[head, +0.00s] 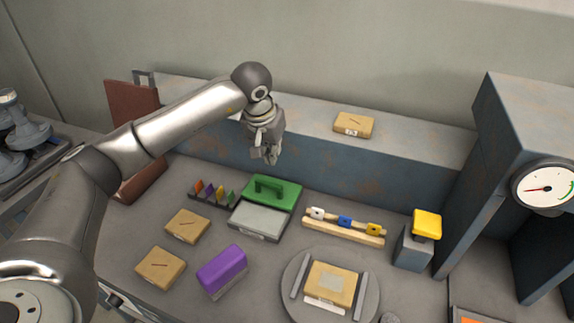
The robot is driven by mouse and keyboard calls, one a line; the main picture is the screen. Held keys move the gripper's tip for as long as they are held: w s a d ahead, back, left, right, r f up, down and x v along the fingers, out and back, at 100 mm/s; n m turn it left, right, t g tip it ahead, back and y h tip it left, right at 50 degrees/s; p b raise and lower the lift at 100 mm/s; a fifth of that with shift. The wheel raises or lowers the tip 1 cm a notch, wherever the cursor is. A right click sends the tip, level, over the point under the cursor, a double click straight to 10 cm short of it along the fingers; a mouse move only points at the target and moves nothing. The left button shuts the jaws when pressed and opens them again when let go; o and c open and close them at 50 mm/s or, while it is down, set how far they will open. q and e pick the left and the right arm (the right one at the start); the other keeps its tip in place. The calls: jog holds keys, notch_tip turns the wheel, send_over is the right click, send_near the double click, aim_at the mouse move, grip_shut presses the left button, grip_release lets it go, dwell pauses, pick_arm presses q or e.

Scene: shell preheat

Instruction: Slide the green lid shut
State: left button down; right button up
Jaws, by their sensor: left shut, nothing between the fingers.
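The green lid (271,193) has a raised green handle and sits at the back part of a low grey box. The front part of the box shows a light grey panel (257,220) that the lid does not cover. My left gripper (268,157) is shut and empty, pointing down above and just behind the lid's handle. It appears apart from the lid. My right gripper is not in view.
A rack of coloured wedges (212,194) stands left of the box. A purple block (222,269) and tan boxes (187,226) lie in front. A peg rail (343,228), a round turntable (288,289) and a yellow-topped post (426,223) are to the right.

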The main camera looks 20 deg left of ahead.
aim_at(272, 185)
pick_arm(q)
jog(key=p+x, duration=0.2)
jog(key=x, duration=0.8)
jog(key=shift+s, duration=0.1)
jog(key=shift+s+r, duration=0.1)
